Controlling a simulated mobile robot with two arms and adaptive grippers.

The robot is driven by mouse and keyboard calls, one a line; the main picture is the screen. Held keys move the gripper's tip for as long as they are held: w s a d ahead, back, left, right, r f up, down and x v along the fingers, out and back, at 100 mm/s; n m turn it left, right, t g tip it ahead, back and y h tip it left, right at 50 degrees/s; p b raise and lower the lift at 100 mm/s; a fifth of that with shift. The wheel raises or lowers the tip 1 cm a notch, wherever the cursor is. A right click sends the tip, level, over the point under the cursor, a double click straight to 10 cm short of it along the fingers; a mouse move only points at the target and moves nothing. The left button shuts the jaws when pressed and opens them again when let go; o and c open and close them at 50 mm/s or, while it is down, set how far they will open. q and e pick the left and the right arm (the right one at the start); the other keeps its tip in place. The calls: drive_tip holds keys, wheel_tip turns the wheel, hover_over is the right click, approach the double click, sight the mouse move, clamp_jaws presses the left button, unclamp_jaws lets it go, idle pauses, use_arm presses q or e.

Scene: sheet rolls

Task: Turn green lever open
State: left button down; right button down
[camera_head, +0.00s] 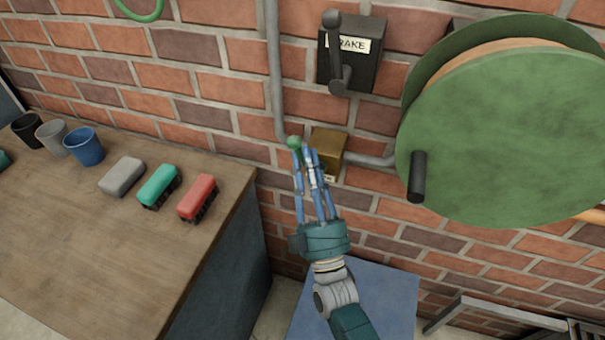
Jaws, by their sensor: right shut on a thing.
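The green lever (294,142) shows as a small green knob on the left side of a brass-coloured box (328,145) on the brick wall. My right gripper (303,150) reaches up to it from below, with its blue fingers shut on the lever. The fingers hide part of the lever and the lower left of the box, so the lever's exact angle is hard to tell. My left gripper is out of view.
A black brake box (352,55) with its own lever is above. A large green reel (505,125) with a black handle (417,177) stands close on the right. A wooden bench (110,235) at left holds cups and several brushes. A grey pipe (273,70) runs down the wall.

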drive_tip(key=shift+d+f+m+t+h+b, duration=0.15)
drive_tip(key=shift+d+m+t+h+b, duration=0.15)
drive_tip(key=shift+m+h+b, duration=0.55)
drive_tip(key=shift+m+p, duration=0.25)
drive_tip(key=shift+p, duration=0.05)
drive_tip(key=c, duration=1.5)
unclamp_jaws()
drive_tip(key=shift+s, duration=0.1)
drive_tip(key=v, duration=1.2)
